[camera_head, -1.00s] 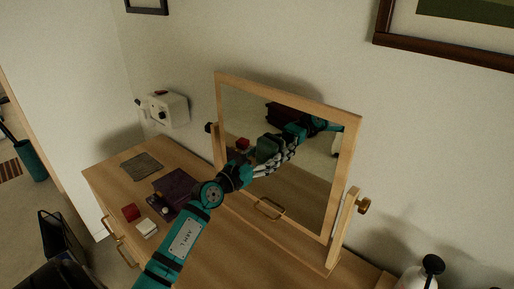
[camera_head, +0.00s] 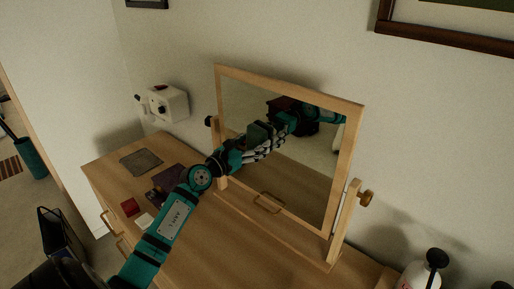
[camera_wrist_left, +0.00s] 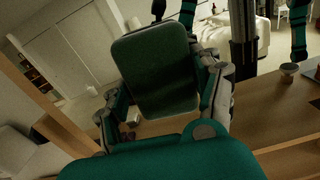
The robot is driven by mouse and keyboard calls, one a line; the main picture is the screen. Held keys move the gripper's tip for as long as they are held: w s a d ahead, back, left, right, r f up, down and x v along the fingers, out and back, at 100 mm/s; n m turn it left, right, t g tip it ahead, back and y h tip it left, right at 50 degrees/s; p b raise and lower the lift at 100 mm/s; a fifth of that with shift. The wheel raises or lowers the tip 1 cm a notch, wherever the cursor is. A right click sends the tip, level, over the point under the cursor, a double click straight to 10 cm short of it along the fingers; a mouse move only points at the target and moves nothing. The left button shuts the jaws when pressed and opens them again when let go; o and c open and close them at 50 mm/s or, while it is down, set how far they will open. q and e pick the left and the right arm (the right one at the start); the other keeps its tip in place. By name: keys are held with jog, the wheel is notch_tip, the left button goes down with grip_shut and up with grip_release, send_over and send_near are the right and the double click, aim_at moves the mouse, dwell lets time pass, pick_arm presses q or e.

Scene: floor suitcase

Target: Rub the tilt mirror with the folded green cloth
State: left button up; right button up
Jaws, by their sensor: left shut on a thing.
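The tilt mirror (camera_head: 300,190), in a light wood frame, stands tilted on its stand on the wooden dresser. My left gripper (camera_head: 256,145) is in front of the left-middle part of the glass. It is shut on the folded green cloth (camera_head: 258,133), which also shows between the fingers in the left wrist view (camera_wrist_left: 155,70). The reflection of my arm runs on from the gripper, so contact between cloth and glass is hard to tell. The mirror's wood frame (camera_wrist_left: 50,110) crosses the left of the wrist view. My right gripper is not in view.
On the dresser's left lie a grey cloth (camera_head: 141,161), a purple item (camera_head: 168,178) and a red block (camera_head: 130,207). A cream device (camera_head: 162,104) is by the wall. A white bottle with a black top (camera_head: 425,272) is at the lower right.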

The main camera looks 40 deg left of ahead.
aim_at(242, 131)
pick_arm(q)
jog(key=a+b, duration=0.1)
jog(key=a, duration=0.1)
jog(key=shift+w+a+f+b, duration=0.1)
jog(key=shift+a+f+b, duration=0.1)
jog(key=shift+a+b, duration=0.15)
jog(key=shift+a+r, duration=0.1)
jog(key=shift+a, duration=0.3)
jog(key=a+b, duration=0.4)
jog(key=shift+w, duration=0.2)
